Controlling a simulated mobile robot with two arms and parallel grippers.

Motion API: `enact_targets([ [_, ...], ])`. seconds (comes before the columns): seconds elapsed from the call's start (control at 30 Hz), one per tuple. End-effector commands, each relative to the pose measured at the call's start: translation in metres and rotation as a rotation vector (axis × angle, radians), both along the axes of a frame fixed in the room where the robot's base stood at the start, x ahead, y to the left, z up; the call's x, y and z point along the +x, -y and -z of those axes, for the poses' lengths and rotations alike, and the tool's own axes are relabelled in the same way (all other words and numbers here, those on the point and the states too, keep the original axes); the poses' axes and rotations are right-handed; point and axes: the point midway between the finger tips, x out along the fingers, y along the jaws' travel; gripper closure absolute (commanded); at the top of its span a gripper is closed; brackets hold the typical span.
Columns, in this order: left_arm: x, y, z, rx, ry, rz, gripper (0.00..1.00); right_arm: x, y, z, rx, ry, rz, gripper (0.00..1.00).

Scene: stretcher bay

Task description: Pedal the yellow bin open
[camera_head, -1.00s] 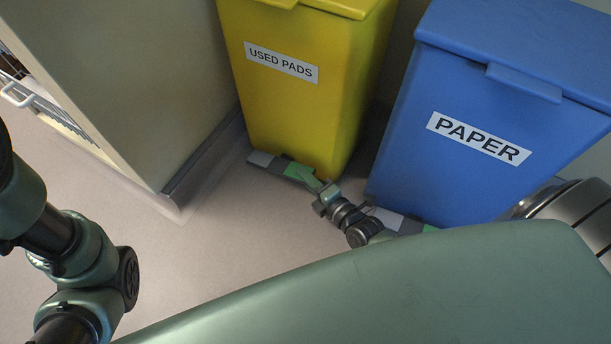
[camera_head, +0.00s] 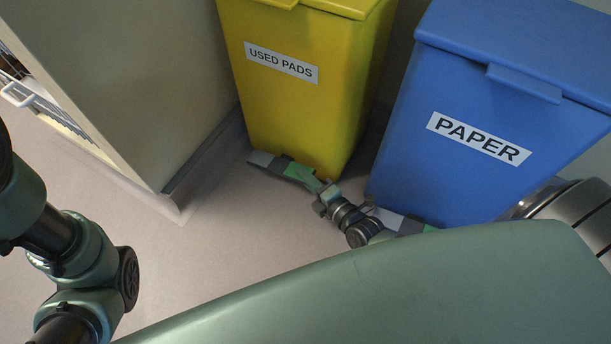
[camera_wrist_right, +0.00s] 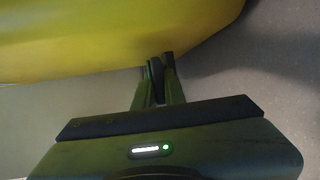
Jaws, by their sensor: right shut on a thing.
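The yellow bin (camera_head: 290,115), labelled "USED PADS", stands upright at the top middle. Its lid (camera_head: 340,6) looks down, though its top is cut off by the picture edge. A grey and green pedal (camera_head: 264,160) sticks out low at its front. My right gripper (camera_head: 315,184) is at the right end of this pedal and is shut on it. In the right wrist view the fingers (camera_wrist_right: 158,78) are close together beside the base of the yellow bin (camera_wrist_right: 100,35), with a dark thing between them. My left arm shows at the left, but its gripper is out of view.
A blue bin (camera_head: 470,110), labelled "PAPER", stands close on the right, with its own pedal (camera_head: 405,226) near my right wrist. A beige cabinet (camera_head: 140,90) stands on the left. Bare floor (camera_head: 215,260) lies in front.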

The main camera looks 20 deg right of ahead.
Motion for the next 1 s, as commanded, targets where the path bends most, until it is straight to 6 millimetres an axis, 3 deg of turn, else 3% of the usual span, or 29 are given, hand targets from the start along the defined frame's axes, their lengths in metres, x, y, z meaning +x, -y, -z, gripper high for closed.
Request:
enact_targets([
  [0.37, 0.000, 0.000, 0.001, 0.000, -0.001, 0.000, 1.00, 0.000, 0.001, 0.001, 0.000, 0.000, 0.001, 1.00],
  [0.73, 0.001, 0.000, 0.046, 0.000, -0.003, 0.000, 1.00, -0.001, 0.002, 0.026, 0.126, 0.161, 0.003, 1.00],
  [1.0, 0.001, 0.000, 0.049, 0.000, -0.004, 0.000, 1.00, -0.002, 0.002, 0.023, 0.152, 0.193, 0.000, 1.00],
])
